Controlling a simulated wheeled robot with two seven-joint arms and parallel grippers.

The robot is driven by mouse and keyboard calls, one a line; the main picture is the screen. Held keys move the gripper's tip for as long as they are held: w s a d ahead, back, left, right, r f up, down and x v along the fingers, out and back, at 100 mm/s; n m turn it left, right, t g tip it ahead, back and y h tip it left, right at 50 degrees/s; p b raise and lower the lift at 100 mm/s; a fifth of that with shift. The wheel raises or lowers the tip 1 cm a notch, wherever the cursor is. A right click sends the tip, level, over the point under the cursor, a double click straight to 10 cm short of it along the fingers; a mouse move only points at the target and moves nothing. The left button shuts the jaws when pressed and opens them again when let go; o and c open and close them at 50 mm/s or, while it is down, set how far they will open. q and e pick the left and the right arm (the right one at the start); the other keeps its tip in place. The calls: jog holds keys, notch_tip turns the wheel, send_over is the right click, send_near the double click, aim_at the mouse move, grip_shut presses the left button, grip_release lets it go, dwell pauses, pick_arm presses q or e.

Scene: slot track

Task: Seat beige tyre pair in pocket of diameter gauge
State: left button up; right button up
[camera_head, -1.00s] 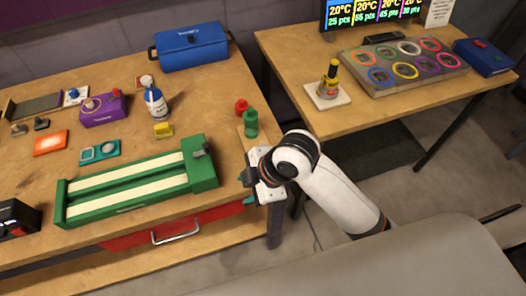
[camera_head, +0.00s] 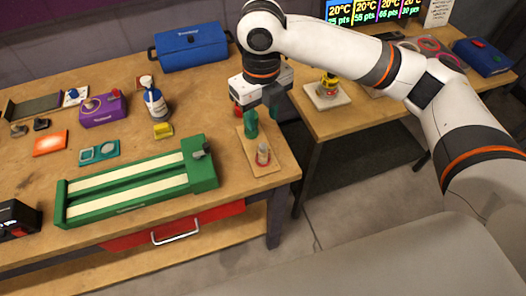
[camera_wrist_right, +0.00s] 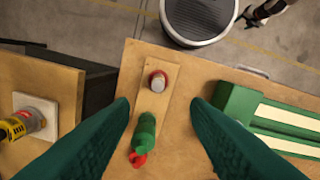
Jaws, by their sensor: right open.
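A teal plate with two inset features (camera_head: 99,151) may be the diameter gauge. My left gripper is out of view.
A green two-lane track (camera_head: 135,205) lies left of the strip. A purple box (camera_head: 102,110), a spray bottle (camera_head: 154,103), a yellow block (camera_head: 163,130) and a blue case (camera_head: 190,47) stand behind. A second table (camera_head: 340,122) is across a gap on the right.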

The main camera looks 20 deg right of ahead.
aim_at(263, 146)
jog(key=f+p, duration=0.1)
jog(key=f, duration=0.9)
jog(key=shift+d, duration=0.2)
grip_shut()
